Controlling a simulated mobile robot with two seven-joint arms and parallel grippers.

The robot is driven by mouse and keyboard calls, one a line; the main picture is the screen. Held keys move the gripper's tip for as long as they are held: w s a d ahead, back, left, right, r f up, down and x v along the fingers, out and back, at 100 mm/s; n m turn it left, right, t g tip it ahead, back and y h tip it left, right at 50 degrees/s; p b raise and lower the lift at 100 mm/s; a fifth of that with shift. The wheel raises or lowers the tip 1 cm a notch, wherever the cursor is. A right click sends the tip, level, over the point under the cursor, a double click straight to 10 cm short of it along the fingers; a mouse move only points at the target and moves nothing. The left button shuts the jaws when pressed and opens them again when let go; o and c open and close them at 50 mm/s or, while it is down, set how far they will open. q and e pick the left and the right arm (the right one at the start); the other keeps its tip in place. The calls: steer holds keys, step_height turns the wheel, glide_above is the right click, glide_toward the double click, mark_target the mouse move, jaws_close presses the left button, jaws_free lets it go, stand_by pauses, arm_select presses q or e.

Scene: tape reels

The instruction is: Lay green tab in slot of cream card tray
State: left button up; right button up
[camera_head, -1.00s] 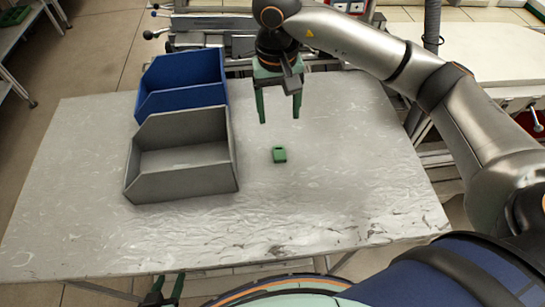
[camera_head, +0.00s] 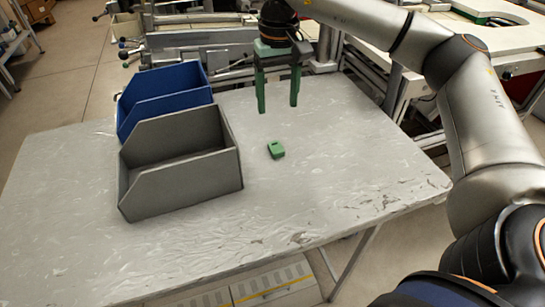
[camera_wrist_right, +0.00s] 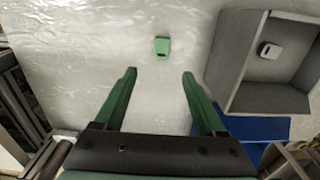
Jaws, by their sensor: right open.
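The green tab (camera_head: 276,150) is a small block lying on the grey table, to the right of the grey bin. It also shows in the right wrist view (camera_wrist_right: 162,47), beyond my fingertips. My right gripper (camera_head: 278,107) is open and empty above the table, pointing down, on the far side of the tab and apart from it. Its two green fingers also show in the right wrist view (camera_wrist_right: 160,72) with bare table between them. I cannot make out a cream card tray in either view. My left gripper is not in view.
The grey bin (camera_head: 180,187) stands left of the tab, with a blue bin (camera_head: 168,82) behind it. The table (camera_head: 330,170) is clear to the right.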

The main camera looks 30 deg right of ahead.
glide_above(275, 146)
steer(key=f, duration=0.6)
steer(key=shift+d, duration=0.35)
steer(key=shift+a+f+b, duration=0.2)
steer(key=shift+f+b, duration=0.3)
steer(key=shift+f, duration=2.4)
steer(key=shift+c, duration=0.4)
jaws_close()
